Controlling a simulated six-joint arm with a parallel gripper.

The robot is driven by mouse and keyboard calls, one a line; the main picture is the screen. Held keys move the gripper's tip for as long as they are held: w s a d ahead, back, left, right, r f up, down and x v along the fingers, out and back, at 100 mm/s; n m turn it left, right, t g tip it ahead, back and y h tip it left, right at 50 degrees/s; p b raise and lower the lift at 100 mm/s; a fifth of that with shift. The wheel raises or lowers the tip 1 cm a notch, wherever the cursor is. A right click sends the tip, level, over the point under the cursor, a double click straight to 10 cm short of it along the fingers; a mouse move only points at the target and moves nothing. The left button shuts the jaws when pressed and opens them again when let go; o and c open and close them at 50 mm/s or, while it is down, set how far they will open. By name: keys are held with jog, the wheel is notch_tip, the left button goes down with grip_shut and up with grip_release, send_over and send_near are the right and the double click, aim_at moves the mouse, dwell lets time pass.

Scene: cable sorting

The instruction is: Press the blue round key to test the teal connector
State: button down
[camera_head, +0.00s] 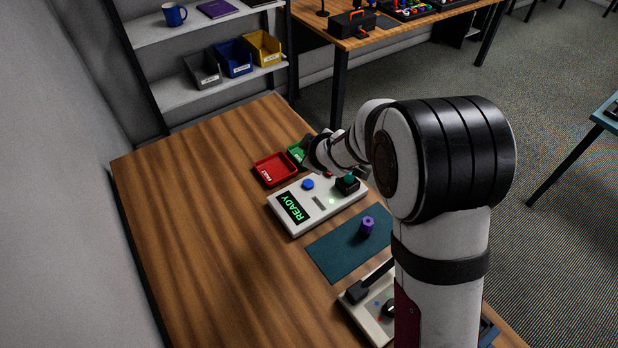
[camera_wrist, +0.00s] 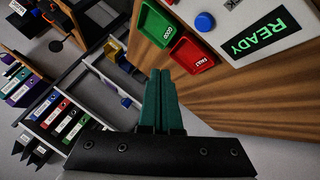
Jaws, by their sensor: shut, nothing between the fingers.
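The white tester box (camera_head: 320,216) stands on the wooden table, and its display (camera_head: 292,207) reads READY. The blue round key (camera_head: 308,184) sits on the box near the display; it also shows at the top of the wrist view (camera_wrist: 204,22). The teal connector (camera_head: 348,181) sits in a black socket on the box's right side. A small green light (camera_head: 332,201) glows on the box. My gripper, with teal fingers (camera_wrist: 160,75), is shut and empty. It is above the table beyond the box, apart from the key. In the head view its fingertips are hard to make out.
A red FAULT tray (camera_head: 275,169) and a green GOOD tray (camera_head: 296,152) lie behind the box; my gripper partly covers the green one. A purple connector (camera_head: 368,225) stands on a dark teal mat (camera_head: 335,254). The table's left side is clear.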

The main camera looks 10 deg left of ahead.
aim_at(311, 186)
jog(key=shift+f, duration=4.4)
jog(key=shift+f, duration=0.4)
jog(key=shift+f, duration=0.45)
jog(key=shift+r, duration=0.85)
jog(key=shift+r, duration=2.55)
